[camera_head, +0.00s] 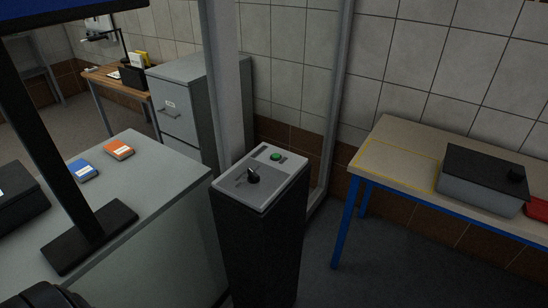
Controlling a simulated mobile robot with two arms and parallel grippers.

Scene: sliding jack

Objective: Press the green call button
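The green call button (276,157) is a small round green button on the grey sloped top panel (257,196) of a black pedestal (262,245). It sits at the far right part of the panel in a pale plate. A black knob or lever (253,176) stands on the same panel, nearer and to the left of the button. Nothing covers the button. Neither gripper's fingertips show. A dark rounded part at the bottom left edge may belong to my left arm; I cannot tell.
A grey desk (160,200) on the left holds a monitor stand (90,235), an orange box (119,150) and a blue box (83,170). A blue-legged table (400,150) on the right carries a grey bin with a black lid (484,180). Floor is clear between pedestal and table.

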